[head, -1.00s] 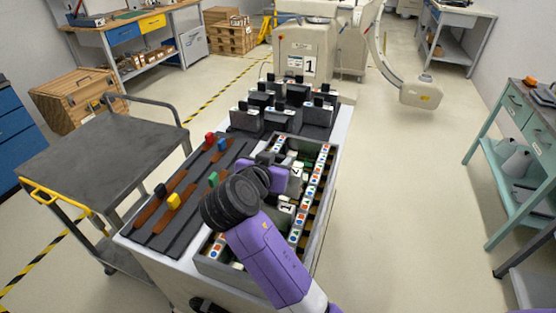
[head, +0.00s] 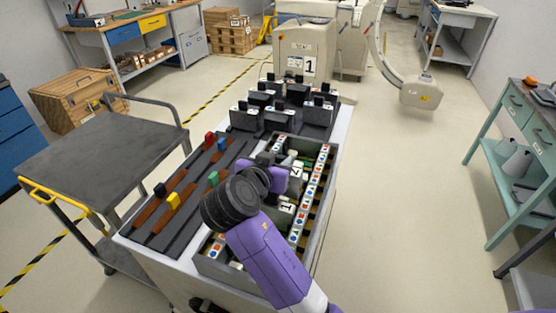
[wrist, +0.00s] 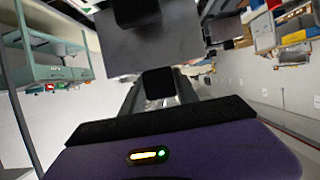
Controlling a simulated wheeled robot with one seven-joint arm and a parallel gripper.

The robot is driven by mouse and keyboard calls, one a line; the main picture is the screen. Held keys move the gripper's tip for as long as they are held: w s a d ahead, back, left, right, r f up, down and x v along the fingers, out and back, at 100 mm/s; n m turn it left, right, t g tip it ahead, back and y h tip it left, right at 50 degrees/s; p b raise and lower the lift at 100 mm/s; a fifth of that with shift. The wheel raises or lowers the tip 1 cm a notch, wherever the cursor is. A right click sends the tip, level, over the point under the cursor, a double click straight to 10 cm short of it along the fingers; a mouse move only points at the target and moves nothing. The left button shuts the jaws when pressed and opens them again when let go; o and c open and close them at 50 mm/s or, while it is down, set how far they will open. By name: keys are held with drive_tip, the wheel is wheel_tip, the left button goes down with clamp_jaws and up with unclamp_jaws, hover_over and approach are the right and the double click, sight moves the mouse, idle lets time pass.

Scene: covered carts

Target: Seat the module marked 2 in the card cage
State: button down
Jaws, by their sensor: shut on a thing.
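The card cage (head: 226,272) is an open grey box at the right of the cart top, with strips of coloured symbols along its slots. My gripper (head: 276,172) is over the middle of the cage, shut on a module. A pale face with a dark mark (head: 296,172) shows beside my purple fingers; the mark is partly covered and I cannot be sure it reads 2. A module marked 1 (head: 287,207) sits in the cage nearer to me. In the wrist view a grey block with black knobs (wrist: 155,45) fills the upper middle. The held module's lower end is hidden.
Several dark-topped modules (head: 268,115) stand on a stepped black rack behind the cage. Left of the cage, a grey board with slots holds coloured knobs (head: 173,201). A flat cart (head: 100,150) stands left. Open floor (head: 400,200) lies to the right.

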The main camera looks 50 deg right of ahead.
drive_tip(key=shift+f+b, duration=2.65)
drive_tip(key=shift+f, duration=0.75)
drive_tip(key=shift+r, duration=0.2)
